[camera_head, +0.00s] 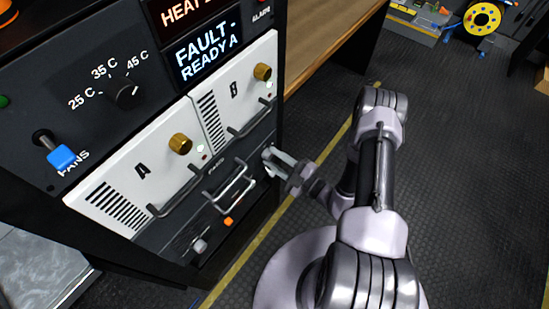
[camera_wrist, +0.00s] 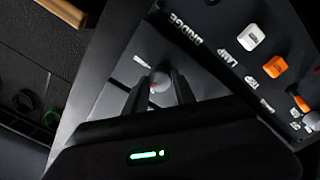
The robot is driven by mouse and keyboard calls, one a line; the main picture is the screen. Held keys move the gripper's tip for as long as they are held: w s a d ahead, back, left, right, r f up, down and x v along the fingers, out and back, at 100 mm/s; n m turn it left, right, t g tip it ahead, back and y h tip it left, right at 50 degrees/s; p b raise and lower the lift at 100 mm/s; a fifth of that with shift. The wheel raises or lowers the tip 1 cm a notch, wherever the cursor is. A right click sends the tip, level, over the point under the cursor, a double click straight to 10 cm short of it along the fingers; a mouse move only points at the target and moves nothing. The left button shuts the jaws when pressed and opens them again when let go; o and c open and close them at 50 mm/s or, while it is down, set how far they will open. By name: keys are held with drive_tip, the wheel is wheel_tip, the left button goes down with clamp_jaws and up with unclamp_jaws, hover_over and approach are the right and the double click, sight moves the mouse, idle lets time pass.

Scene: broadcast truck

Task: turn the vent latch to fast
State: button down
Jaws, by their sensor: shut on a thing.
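My gripper (camera_head: 270,159) is at the lower right part of the dark cabinet front, below white panel B. In the wrist view, the two dark fingers of my gripper (camera_wrist: 159,92) stand on either side of a small pale round-ended knob (camera_wrist: 159,81) and are shut on it. A small label lies beside the knob, too small to read. I cannot tell for certain that this knob is the vent latch, nor which setting it points to. In the head view my gripper hides the knob.
White panels A (camera_head: 150,170) and B (camera_head: 240,80) carry brass knobs and dark handles. A blue-tipped fans lever (camera_head: 61,157) is at far left. Floor (camera_head: 470,180) at right is clear.

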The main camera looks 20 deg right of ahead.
drive_tip(key=n, duration=0.6)
idle(0.6)
drive_tip(key=c, duration=1)
unclamp_jaws()
drive_tip(key=shift+c, duration=0.2)
drive_tip(key=p+v, duration=0.3)
drive_tip(key=v, duration=1.4)
drive_tip(key=shift+d, duration=0.25)
drive_tip(key=shift+f, duration=0.1)
